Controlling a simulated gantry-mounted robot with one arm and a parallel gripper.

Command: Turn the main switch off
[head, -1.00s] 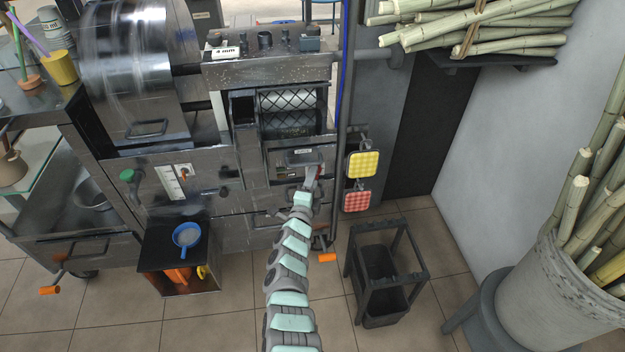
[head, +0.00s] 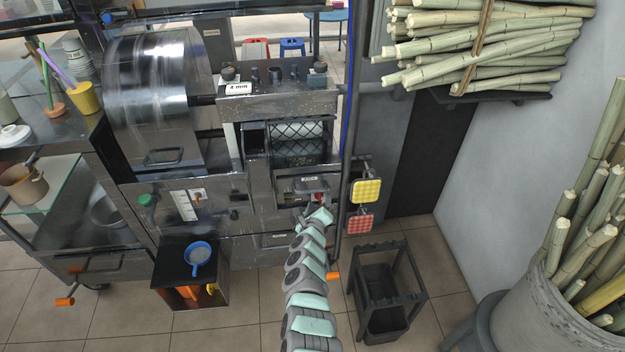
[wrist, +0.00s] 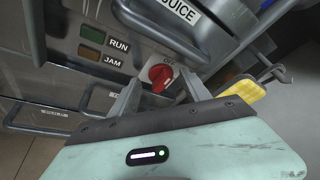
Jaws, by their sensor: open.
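The main switch (wrist: 161,74) is a red rotary knob on a pale plate in the metal panel, near the middle of the wrist view. Small lettering above it is hard to read. My gripper (wrist: 160,86) is open, with one grey finger on each side of the knob. I cannot tell whether either finger touches it. In the head view my gripper (head: 319,206) is at the front of the press, and only a bit of red shows there; the arm hides most of the switch.
A green RUN lamp (wrist: 92,34) and an orange JAM lamp (wrist: 88,53) are left of the switch. A JUICE label (wrist: 180,12) and a bar handle are above. Yellow (head: 366,190) and red (head: 360,222) pads hang at the right. A black stand (head: 385,290) is on the floor.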

